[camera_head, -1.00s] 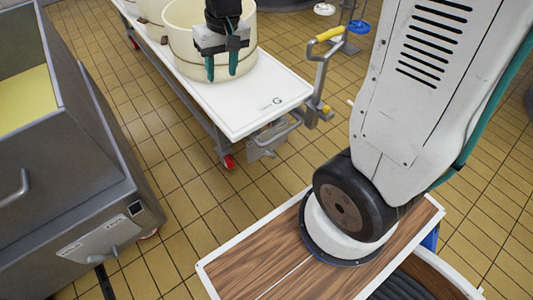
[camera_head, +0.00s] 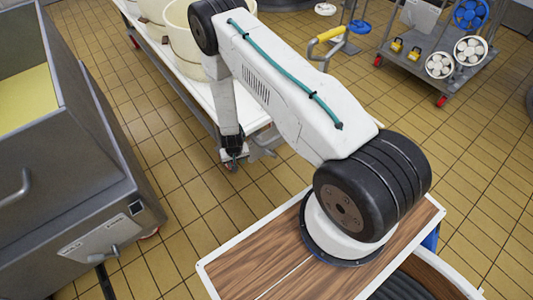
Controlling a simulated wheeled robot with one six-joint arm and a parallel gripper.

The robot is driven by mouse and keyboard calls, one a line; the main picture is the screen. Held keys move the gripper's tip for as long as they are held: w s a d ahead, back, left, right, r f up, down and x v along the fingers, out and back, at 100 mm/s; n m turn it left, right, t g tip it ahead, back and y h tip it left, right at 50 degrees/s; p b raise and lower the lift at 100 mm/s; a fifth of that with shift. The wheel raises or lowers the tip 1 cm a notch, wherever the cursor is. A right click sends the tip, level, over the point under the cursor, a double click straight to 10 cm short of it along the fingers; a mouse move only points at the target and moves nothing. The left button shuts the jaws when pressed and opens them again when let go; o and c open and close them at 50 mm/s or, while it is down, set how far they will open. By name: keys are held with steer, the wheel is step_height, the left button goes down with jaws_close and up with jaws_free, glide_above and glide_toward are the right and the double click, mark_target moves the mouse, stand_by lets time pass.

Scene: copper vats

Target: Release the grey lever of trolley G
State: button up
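Trolley G (camera_head: 185,78) has a white top and stands at the upper middle; my arm hides its printed letter. Grey metal parts at its near end (camera_head: 264,147), where the lever sits, show partly to the right of my gripper.
Cream tubs (camera_head: 185,40) stand on the trolley. A grey vat (camera_head: 75,150) stands at left. A grey cart (camera_head: 420,65) with white and blue wheel-like parts is at upper right. Tiled floor between is clear.

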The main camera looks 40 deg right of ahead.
steer(key=w+d+f+t+h, duration=0.3)
steer(key=d+f+t+h, duration=0.3)
steer(key=f, duration=0.4)
steer(key=t+h, duration=0.2)
steer(key=h, duration=0.2)
glide_toward(267, 152)
step_height(267, 152, down, 3)
steer(key=w+d, duration=0.2)
steer(key=x, duration=0.8)
steer(key=shift+r, duration=0.2)
jaws_close()
